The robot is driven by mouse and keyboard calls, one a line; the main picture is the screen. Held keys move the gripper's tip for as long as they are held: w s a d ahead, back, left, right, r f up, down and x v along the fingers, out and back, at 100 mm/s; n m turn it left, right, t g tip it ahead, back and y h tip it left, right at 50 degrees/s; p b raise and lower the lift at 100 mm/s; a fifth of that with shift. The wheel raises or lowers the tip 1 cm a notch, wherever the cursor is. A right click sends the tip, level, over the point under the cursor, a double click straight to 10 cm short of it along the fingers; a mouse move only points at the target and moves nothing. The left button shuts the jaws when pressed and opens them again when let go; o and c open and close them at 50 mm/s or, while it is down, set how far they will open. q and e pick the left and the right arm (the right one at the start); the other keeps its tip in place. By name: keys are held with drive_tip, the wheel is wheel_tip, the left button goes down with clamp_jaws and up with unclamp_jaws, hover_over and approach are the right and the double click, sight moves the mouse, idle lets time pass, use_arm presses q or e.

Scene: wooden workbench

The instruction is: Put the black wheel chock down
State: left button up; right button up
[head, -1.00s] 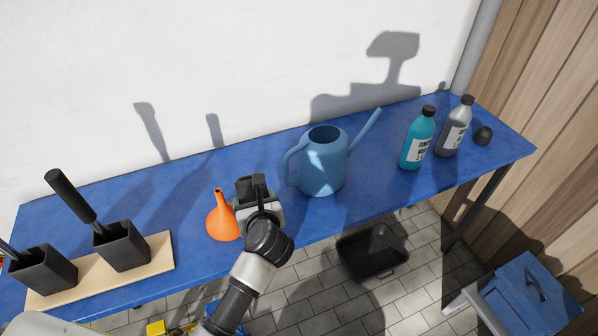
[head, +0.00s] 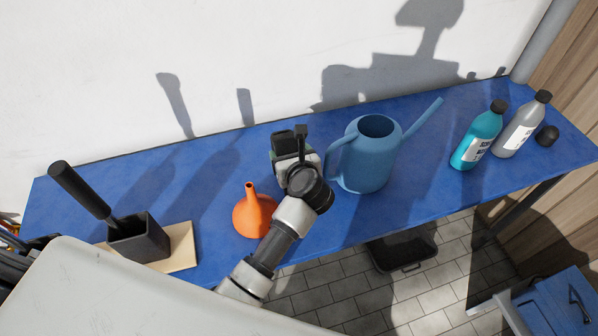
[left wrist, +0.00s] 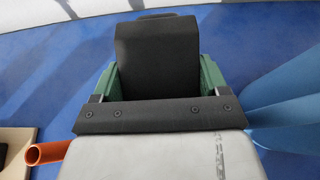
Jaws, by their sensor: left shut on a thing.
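My left gripper (head: 291,143) is over the blue workbench, between the orange funnel and the blue watering can. In the left wrist view its green-sided jaws (left wrist: 157,85) are shut on the black wheel chock (left wrist: 157,55), a dark block with a flat face. In the head view the chock (head: 301,131) shows only as a small dark piece at the gripper's tip, mostly hidden by the gripper. I cannot tell whether the chock touches the bench. My right gripper is not in view.
The orange funnel (head: 254,212) stands left of the arm and the blue watering can (head: 367,160) close on the right. A teal bottle (head: 479,136), a grey bottle (head: 522,125) and a small dark object (head: 547,135) are at the right end. The blue bench (head: 230,165) is clear behind the funnel.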

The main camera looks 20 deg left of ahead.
use_arm(q)
wheel_tip(320, 180, down, 3)
drive_tip(key=shift+r+b, duration=0.1)
drive_tip(key=shift+b, duration=0.65)
drive_tip(key=shift+w+a+f+b, duration=0.1)
drive_tip(key=shift+w+f+b, duration=0.1)
drive_tip(key=shift+f+b, duration=0.35)
wheel_tip(320, 180, down, 3)
drive_tip(key=shift+s+r+b, duration=0.1)
drive_tip(key=shift+b, duration=0.9)
drive_tip(key=o, duration=1)
drive_tip(key=shift+o, duration=0.9)
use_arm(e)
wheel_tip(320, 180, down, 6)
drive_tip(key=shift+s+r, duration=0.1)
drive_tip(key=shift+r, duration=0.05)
